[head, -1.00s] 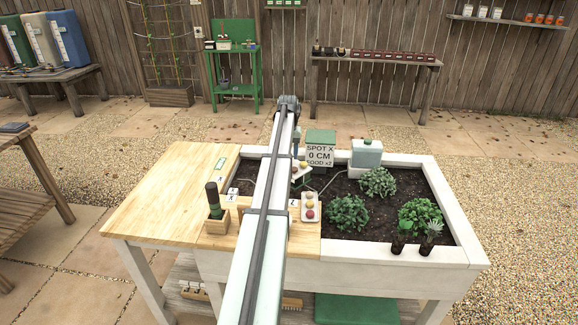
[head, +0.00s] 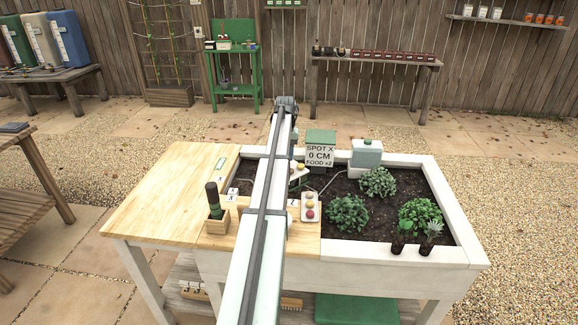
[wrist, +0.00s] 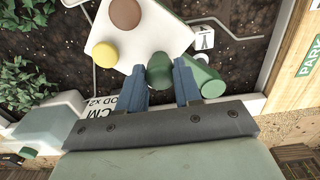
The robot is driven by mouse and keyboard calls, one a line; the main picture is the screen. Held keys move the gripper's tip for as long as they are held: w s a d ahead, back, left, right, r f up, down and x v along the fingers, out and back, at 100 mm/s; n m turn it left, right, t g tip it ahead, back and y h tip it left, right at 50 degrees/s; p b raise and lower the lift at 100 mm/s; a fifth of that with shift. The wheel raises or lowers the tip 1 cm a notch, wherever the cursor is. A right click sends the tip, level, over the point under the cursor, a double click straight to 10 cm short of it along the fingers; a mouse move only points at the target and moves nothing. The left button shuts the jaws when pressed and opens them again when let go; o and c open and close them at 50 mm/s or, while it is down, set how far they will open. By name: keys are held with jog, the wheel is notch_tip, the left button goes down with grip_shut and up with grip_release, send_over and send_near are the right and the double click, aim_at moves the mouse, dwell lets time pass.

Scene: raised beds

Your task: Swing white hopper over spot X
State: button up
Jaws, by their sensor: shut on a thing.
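The white hopper (wrist: 145,30) fills the upper middle of the wrist view, with a yellow disc and a brown disc on its top. My gripper (wrist: 160,80) is shut on its green knob (wrist: 159,72). In the head view the hopper (head: 298,171) shows just right of my arm, over the soil bed; its left part is hidden, as are my fingertips. A sign reading "SPOT X 0 CM FOOD x2" (head: 320,154) stands behind it. A small white card that seems to read X (head: 230,198) lies on the wooden board left of my arm.
A tray with coloured balls (head: 310,201) and a wooden holder with a dark green-handled tool (head: 217,226) are on the board. A pale green tank (head: 367,153) stands at the bed's back edge. Leafy plants (head: 347,212) fill the bed's right. The board's left is largely clear.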

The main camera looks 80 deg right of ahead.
jog(key=shift+w+a, duration=0.15)
jog(key=shift+w, duration=0.1)
jog(key=shift+w+a, duration=0.1)
jog(key=shift+w+a, duration=0.45)
jog(key=shift+w, duration=0.2)
jog(key=shift+w+a, duration=0.45)
jog(key=shift+w, duration=0.35)
jog(key=shift+w+a, duration=0.25)
jog(key=shift+w, duration=0.6)
